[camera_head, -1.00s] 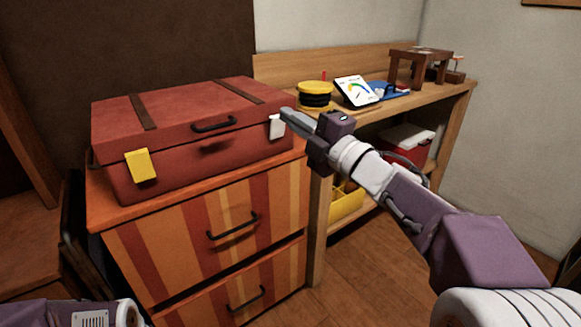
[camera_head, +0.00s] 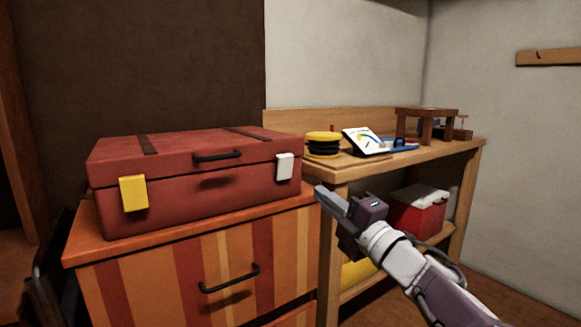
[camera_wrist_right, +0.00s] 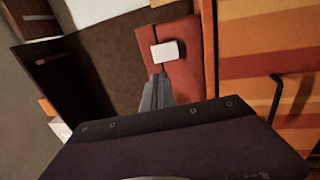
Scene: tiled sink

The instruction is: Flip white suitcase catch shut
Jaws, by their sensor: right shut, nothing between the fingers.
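A red suitcase (camera_head: 215,199) lies closed on a striped drawer cabinet, its black handle (camera_head: 217,155) facing front. The white catch (camera_head: 284,167) is at the right of its front face, lying flat against it across the lid seam. The yellow catch (camera_head: 133,194) is at the left of the front. My right gripper (camera_head: 320,191) is shut and empty, to the right of and below the white catch, apart from it. In the right wrist view the white catch (camera_wrist_right: 168,52) shows just beyond the closed fingertips (camera_wrist_right: 158,76). My left gripper is out of view.
The striped cabinet (camera_head: 232,244) has a protruding drawer handle (camera_head: 230,279). A wooden workbench (camera_head: 440,156) on the right bears a yellow-and-black round object (camera_head: 323,145), a tablet-like panel (camera_head: 362,142) and a small wooden stand (camera_head: 427,113). A red-and-white cooler (camera_head: 417,210) sits below.

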